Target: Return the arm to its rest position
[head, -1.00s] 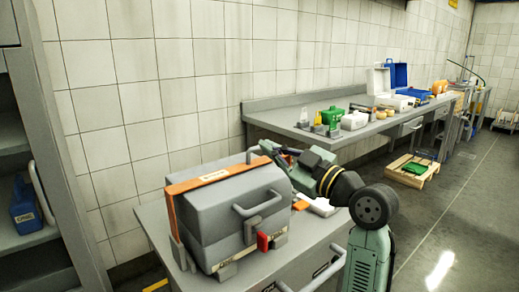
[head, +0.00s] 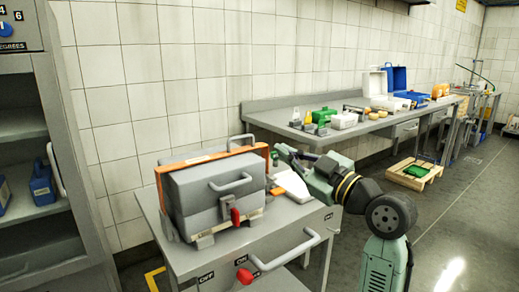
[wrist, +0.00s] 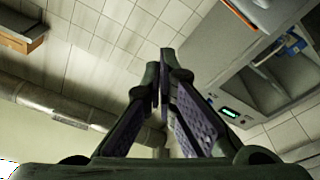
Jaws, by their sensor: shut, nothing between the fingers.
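My gripper (head: 281,152) is at the end of my green arm, raised at the right edge of a grey boxy machine (head: 212,195) with an orange strip along its top. In the head view it overlaps the machine's edge, and I cannot tell if they touch. In the wrist view the gripper's dark fingers (wrist: 164,72) come together at the tips, with nothing between them. My arm is bent, its forearm reaching left over the cabinet.
The machine stands on a grey cabinet (head: 300,232) with a red knob. A long wall bench (head: 287,127) holds several boxes. A pallet (head: 414,176) is on the floor. Open floor lies at the right; shelves (head: 25,213) at the left.

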